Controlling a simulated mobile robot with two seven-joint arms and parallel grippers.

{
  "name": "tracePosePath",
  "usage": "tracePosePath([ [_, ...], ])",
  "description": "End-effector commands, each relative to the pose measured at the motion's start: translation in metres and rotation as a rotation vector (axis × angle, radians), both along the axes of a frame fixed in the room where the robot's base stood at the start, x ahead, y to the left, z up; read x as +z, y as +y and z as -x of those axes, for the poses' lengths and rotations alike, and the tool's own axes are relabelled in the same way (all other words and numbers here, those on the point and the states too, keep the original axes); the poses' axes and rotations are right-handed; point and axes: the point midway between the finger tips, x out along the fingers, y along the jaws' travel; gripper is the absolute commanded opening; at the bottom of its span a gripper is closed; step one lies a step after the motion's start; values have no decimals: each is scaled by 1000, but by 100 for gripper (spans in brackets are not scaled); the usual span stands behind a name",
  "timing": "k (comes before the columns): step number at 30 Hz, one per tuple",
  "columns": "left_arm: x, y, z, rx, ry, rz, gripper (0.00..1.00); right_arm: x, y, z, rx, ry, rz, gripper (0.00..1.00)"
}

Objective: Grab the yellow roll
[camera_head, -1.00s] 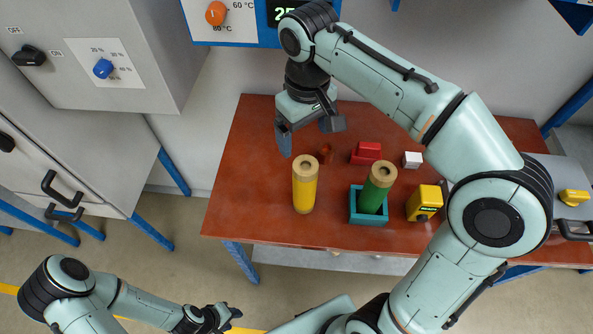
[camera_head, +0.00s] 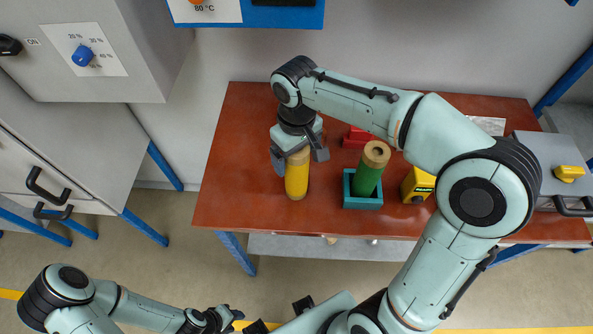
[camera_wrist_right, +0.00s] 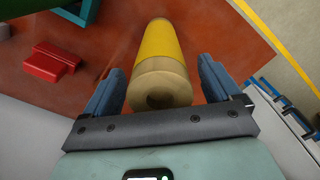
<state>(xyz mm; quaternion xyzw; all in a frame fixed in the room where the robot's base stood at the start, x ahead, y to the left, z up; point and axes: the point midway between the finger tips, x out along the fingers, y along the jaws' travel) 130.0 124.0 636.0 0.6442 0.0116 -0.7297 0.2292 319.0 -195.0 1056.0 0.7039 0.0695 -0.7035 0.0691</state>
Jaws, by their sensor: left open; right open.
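The yellow roll (camera_head: 297,180) stands upright on the red-brown table, left of the green roll. My right gripper (camera_head: 299,160) is over its top, with a finger on either side. In the right wrist view the yellow roll (camera_wrist_right: 160,55), with its tan end, lies between the two open fingers of the right gripper (camera_wrist_right: 160,92). Gaps show on both sides of it there. My left gripper (camera_head: 232,316) is low at the bottom of the head view, away from the table and empty.
A green roll (camera_head: 368,176) stands in a teal holder (camera_head: 362,202) just right of the yellow roll. A yellow device (camera_head: 417,186) is beside it. A red block (camera_head: 356,138) lies behind, partly hidden by my arm. The table's left part (camera_head: 235,170) is clear.

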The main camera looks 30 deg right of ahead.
Motion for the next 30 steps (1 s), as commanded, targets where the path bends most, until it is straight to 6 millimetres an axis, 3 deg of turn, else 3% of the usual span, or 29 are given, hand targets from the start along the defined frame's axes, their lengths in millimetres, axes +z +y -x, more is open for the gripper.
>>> tracePosePath([
  [5,1,0,0,0,0,0,43,1,0,0,0,0,0,91],
  [13,1,0,0,0,0,0,43,1,0,0,1,0,0,3],
  [23,1,0,-1,0,-1,0,43,4,0,-1,1,-2,1,0],
  [30,7,0,-6,0,-7,0,43,30,1,-1,2,-7,0,0],
])
